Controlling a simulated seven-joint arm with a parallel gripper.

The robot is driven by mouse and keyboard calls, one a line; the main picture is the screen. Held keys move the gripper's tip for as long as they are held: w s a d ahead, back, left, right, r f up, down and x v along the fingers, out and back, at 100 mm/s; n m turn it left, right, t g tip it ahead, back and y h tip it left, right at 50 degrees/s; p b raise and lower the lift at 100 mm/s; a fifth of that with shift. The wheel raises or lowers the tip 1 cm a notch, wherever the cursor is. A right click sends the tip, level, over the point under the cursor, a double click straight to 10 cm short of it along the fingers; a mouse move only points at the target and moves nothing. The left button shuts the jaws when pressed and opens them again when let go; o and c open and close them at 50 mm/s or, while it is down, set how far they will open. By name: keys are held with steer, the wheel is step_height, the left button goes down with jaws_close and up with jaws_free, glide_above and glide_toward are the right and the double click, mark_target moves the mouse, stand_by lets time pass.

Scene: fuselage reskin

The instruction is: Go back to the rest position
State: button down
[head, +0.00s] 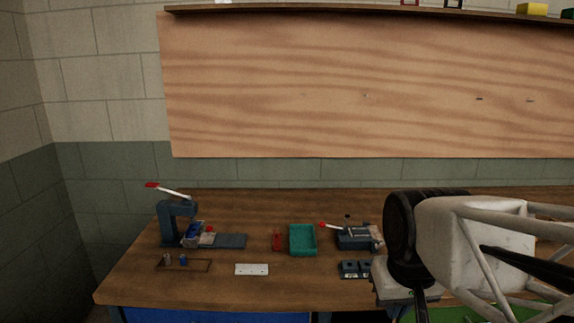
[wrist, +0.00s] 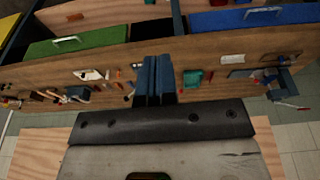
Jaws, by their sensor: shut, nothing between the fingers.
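My gripper (wrist: 157,75) shows in the wrist view as two dark blue fingers pressed together, with nothing between them. It is held above the wooden workbench (wrist: 225,68), apart from everything on it. In the head view my arm is at the right, over the bench (head: 125,280), and the fingers cannot be made out there. The arm hides the right part of the bench.
A lever press (head: 178,215) with a red handle stands at the bench's left. A teal tray (head: 303,240), a white plate (head: 252,269), a clamp fixture (head: 355,237) and a dark block (head: 355,268) lie near the middle. A wooden board (head: 350,80) hangs behind.

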steer(key=shift+m, duration=0.3)
steer(key=s+f, duration=0.1)
steer(key=s, duration=0.1)
steer(key=s+d+f, duration=0.1)
steer(key=s+f, duration=0.1)
steer(key=shift+s, duration=0.2)
